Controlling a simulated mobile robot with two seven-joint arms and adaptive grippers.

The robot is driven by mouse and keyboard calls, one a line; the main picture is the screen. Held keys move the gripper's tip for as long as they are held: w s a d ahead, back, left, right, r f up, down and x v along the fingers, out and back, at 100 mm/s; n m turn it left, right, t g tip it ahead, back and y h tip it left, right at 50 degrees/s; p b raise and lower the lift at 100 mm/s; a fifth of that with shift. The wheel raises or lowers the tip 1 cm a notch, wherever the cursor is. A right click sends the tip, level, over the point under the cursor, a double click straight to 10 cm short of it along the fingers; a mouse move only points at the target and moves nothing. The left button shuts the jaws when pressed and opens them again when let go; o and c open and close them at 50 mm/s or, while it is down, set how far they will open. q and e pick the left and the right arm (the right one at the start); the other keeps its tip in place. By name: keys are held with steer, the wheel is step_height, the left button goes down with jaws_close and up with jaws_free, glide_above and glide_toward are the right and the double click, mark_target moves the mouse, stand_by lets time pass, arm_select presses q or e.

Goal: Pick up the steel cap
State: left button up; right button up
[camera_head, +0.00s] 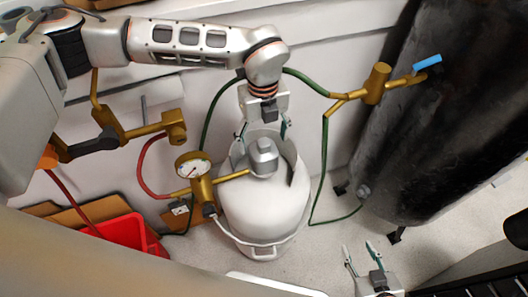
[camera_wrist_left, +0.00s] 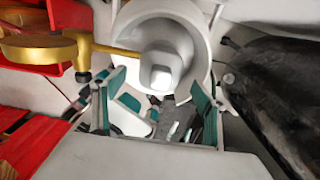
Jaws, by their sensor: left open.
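The steel cap (camera_head: 264,158) is a grey, blocky cap on top of the white gas cylinder (camera_head: 265,208), partly ringed by the cylinder's raised white collar. In the left wrist view the cap (camera_wrist_left: 163,66) shows inside the round collar, just above the gap between my fingers. My left gripper (camera_head: 263,130) is open, pointing down above and slightly behind the cap, with nothing between its fingers. My right gripper (camera_head: 359,252) is at the bottom of the head view, its fingers apart and empty, far from the cap.
A brass gauge fitting (camera_head: 200,180) stands left of the cylinder, its thin brass pipe reaching the cap. Green hoses (camera_head: 323,165) run behind and right. A dark, sooty tank (camera_head: 430,130) fills the right side. A red bin (camera_head: 125,232) sits at lower left.

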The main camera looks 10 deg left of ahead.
mark_target(264, 153)
arm_select(q)
step_height(264, 153, down, 3)
steer(key=shift+r, duration=0.2)
steer(key=c, duration=1.3)
steer(key=shift+c, duration=0.2)
